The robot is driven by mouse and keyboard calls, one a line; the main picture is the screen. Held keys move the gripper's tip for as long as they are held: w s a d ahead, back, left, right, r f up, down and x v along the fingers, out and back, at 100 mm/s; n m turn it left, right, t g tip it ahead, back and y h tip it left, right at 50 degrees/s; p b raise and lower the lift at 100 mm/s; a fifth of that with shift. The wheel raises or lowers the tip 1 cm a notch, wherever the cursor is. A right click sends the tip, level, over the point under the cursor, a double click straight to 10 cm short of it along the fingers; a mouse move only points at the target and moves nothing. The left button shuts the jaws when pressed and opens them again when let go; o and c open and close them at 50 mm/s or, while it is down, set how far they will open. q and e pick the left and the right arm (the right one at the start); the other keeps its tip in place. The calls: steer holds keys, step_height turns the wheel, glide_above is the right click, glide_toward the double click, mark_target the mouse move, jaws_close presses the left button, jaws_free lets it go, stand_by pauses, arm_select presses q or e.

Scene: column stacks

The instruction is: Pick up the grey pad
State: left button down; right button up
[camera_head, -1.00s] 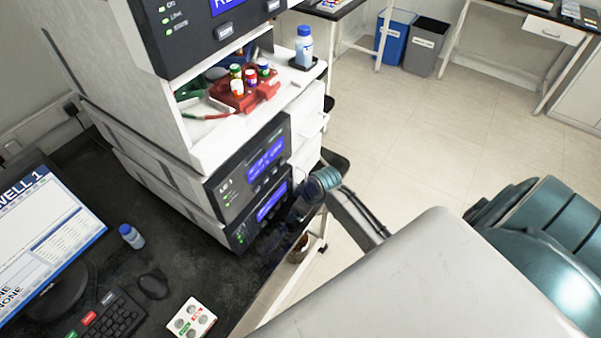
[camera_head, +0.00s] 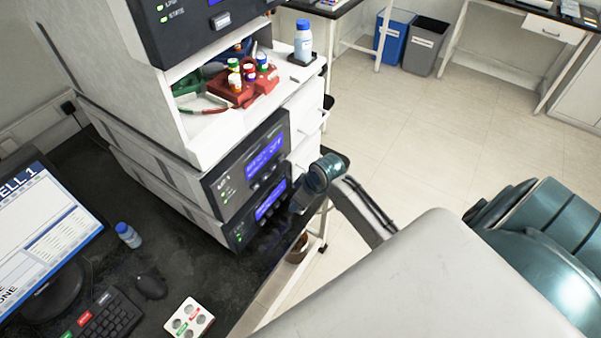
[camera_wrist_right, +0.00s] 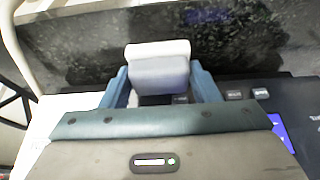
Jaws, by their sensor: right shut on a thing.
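The grey pad (camera_wrist_right: 159,76) shows in the right wrist view as a small pale block with a whiter upper edge. It sits between the two blue fingers of my right gripper (camera_wrist_right: 160,84), which are shut on it. In the head view my right gripper (camera_head: 302,198) is in front of the lower instrument panels, near the bench's right edge. The pad cannot be made out clearly there. My left gripper is not in view.
The instrument stack (camera_head: 250,165) stands close beside my right gripper. A red vial holder (camera_head: 240,92) and a blue-capped bottle (camera_head: 303,42) sit on its shelf.

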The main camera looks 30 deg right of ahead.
step_height(320, 180, up, 3)
steer(key=shift+w+r+b, duration=0.1)
steer(key=shift+b, duration=0.35)
steer(key=s+d+b, duration=0.1)
steer(key=s+d, duration=0.2)
steer(key=s, duration=0.6)
steer(key=s+d+b, duration=0.1)
steer(key=s+d, duration=0.3)
steer(key=s, duration=0.5)
steer(key=shift+d, duration=0.2)
steer(key=shift+s+r, duration=0.1)
steer(key=shift+s, duration=0.05)
steer(key=shift+o, duration=0.8)
steer(key=shift+c, duration=0.3)
